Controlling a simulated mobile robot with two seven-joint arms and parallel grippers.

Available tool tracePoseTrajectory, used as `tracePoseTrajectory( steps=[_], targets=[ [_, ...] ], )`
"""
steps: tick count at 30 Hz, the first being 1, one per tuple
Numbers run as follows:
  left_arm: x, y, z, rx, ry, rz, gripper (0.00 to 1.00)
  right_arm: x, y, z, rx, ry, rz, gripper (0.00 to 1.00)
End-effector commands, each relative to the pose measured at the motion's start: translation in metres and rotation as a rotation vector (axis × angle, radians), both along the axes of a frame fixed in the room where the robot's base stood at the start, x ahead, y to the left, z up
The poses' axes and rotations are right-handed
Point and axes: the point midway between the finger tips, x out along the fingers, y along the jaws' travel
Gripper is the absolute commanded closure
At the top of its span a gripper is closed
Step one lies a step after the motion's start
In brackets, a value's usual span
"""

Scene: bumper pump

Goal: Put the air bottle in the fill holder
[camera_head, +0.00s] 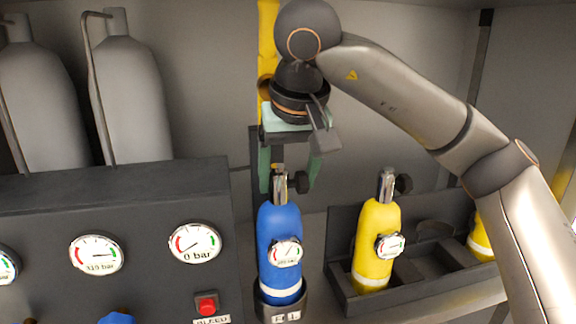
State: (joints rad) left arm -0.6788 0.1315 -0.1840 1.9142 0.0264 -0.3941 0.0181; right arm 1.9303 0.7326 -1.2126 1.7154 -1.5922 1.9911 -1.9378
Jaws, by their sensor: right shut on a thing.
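A blue air bottle (279,232) with a round gauge and a white band stands upright, its lower end inside a dark round holder (264,312) with a small label, only partly legible. My right gripper (288,182) comes down from above, with its green fingers on either side of the valve at the bottle's top, shut on the bottle. Whether the bottle's base rests on the holder's bottom is hidden by the holder wall. My left gripper is not in view.
A yellow bottle (375,244) stands in a dark rack (345,297) at right, with another yellow bottle (480,240) partly behind my arm. A dark panel (140,210) with gauges and a red button (207,305) is at left. Grey cylinders (135,100) stand behind it.

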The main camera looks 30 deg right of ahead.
Motion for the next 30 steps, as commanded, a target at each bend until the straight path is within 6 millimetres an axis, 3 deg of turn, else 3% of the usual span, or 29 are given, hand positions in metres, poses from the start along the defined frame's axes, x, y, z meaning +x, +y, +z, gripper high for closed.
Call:
tracePoseTrajectory(
  steps=[25, 26, 30],
  targets=[
    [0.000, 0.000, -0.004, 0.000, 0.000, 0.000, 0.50, 0.001, 0.000, -0.008, 0.005, -0.011, -0.001, 1.00],
    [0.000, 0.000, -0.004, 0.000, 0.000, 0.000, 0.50, 0.000, 0.000, -0.012, 0.002, -0.002, 0.000, 0.25],
    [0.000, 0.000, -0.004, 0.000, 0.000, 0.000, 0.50, 0.000, 0.000, -0.012, 0.002, -0.002, 0.000, 0.09]
  ],
)
